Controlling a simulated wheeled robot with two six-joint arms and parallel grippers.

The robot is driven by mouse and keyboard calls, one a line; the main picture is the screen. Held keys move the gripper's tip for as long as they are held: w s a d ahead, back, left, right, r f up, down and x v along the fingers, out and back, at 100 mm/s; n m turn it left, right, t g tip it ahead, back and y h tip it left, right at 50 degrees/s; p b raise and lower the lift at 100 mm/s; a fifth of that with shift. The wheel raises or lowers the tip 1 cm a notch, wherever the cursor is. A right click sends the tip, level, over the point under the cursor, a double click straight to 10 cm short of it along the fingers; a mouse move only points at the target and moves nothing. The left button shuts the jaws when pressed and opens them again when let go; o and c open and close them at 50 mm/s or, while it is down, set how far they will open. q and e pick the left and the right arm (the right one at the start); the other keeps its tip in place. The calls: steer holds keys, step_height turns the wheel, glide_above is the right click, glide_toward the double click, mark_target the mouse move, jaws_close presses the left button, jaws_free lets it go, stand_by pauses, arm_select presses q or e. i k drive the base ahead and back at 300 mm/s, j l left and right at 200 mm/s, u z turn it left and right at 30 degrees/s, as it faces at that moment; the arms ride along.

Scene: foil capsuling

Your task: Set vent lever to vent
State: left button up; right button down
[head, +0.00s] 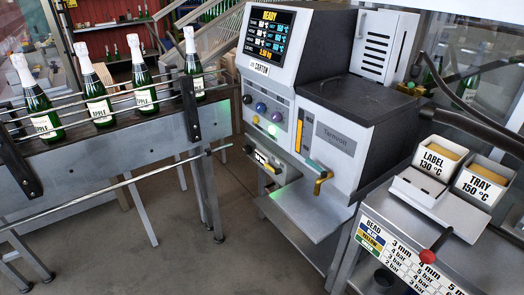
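No lever in view carries a readable vent label, so I cannot tell which one is the vent lever. A brass-yellow lever handle (322,181) sticks out from the front of the grey machine (341,133), low on its face. A red ball knob (428,257) on a dark rod stands at the front of the right-hand bench. Nothing is touching either of them. Neither my left nor my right gripper is in view.
Several foil-topped green bottles (145,88) stand on the railed conveyor (105,155) at left. A lit screen (269,34) reads READY. Floor between conveyor and machine is clear.

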mark_target(277, 171)
steer(key=i+j+z, duration=0.15)
steer(key=i+j, duration=0.85)
